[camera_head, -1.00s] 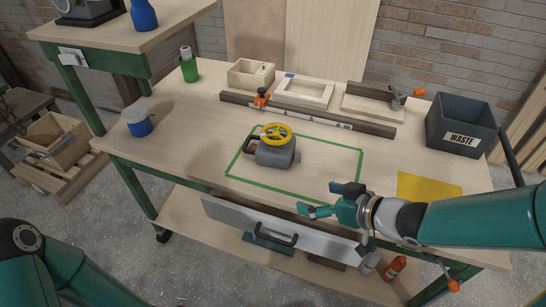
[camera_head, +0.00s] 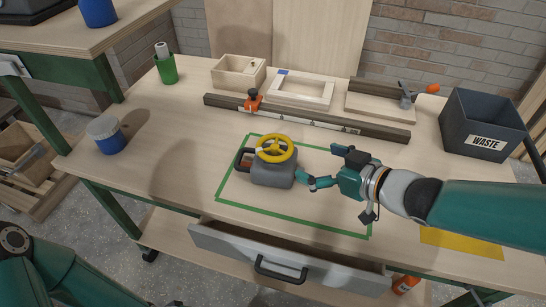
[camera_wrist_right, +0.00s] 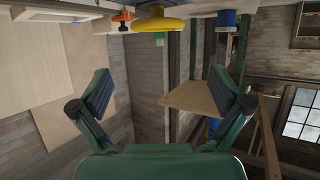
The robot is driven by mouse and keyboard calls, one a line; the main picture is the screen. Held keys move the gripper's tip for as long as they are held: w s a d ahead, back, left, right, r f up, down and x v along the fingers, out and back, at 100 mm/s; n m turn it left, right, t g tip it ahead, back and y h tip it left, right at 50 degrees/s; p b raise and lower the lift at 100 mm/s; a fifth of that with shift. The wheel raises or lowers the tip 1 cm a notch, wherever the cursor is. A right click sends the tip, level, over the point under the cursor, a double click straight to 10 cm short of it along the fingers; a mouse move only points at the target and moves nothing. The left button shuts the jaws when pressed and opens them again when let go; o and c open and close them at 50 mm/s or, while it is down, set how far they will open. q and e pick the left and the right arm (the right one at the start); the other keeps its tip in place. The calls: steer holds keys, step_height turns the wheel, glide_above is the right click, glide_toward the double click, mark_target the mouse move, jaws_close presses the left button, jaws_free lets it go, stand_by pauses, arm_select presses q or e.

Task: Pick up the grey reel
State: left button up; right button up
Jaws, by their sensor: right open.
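The grey reel (camera_head: 272,174) stands on the workbench inside a green taped outline. It has a grey body, a yellow wheel on top and a dark handle loop on its left side. My right gripper (camera_head: 326,167) is open and empty, just right of the reel, with its fingers pointing left at it. One fingertip is very near the reel's right side; I cannot tell whether it touches. In the right wrist view, the reel's yellow wheel (camera_wrist_right: 159,25) shows at the top edge, beyond the spread fingers (camera_wrist_right: 165,95). My left gripper is out of view.
Behind the reel lie a dark rail (camera_head: 310,120) with an orange clamp, and wooden frames (camera_head: 300,91). A grey drawer (camera_head: 235,250) is below the bench edge. Bench left of the reel is clear.

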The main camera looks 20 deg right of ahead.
steer(key=b, duration=0.4)
glide_toward(277, 147)
steer(key=x, duration=0.5)
steer(key=shift+s+a, duration=0.1)
steer(key=shift+b+x, duration=0.5)
steer(key=shift+x, duration=2.65)
steer(key=shift+c, duration=0.2)
steer(key=c, duration=1.3)
steer(key=shift+c, duration=0.7)
